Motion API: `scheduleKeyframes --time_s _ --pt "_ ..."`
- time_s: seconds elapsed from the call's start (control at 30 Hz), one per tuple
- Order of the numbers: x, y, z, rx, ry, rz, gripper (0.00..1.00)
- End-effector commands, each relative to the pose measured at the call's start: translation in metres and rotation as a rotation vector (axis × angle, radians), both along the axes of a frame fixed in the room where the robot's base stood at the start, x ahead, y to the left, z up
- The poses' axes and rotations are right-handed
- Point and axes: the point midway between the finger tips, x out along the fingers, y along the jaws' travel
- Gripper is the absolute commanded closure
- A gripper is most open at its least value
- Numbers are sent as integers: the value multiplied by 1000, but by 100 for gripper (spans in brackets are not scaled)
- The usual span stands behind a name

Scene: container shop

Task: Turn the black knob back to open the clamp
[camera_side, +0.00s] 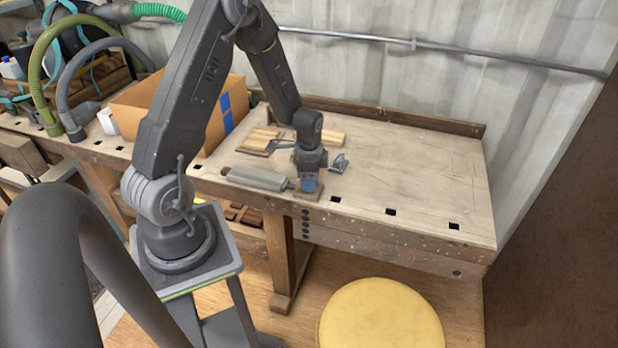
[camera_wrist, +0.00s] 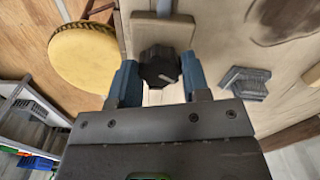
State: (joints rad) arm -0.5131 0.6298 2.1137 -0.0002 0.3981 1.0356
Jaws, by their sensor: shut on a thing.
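The black knob (camera_wrist: 159,67) is a lobed knob with a pale mark on its face, seen from above in the wrist view. My gripper (camera_wrist: 159,76) is shut on it, with one blue finger on each side. Behind the knob is a flat wooden block (camera_wrist: 163,30) with a grey rod lying across it. In the side view my gripper (camera_side: 309,186) points down at the bench's front edge, over a small wooden block (camera_side: 307,195). The knob is hidden there by the gripper. I cannot tell from these views how far the clamp is open.
A small grey metal part (camera_side: 339,163) is close on the right. Wooden pieces (camera_side: 260,140) and a cardboard box (camera_side: 190,105) stand behind. The bench's right side is clear. A yellow round stool (camera_side: 383,315) stands in front.

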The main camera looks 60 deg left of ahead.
Motion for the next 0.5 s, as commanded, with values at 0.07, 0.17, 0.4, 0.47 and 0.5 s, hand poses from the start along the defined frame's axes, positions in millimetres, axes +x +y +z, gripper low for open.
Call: scheduleKeyframes --time_s 0.07,0.17,0.4,0.47,0.5 --pt "0 0 0 0 0 8 81" --pt "0 0 0 0 0 28 81" --pt "0 0 0 0 0 153 81" --pt "0 0 0 0 0 199 81" --pt "0 0 0 0 0 234 81"
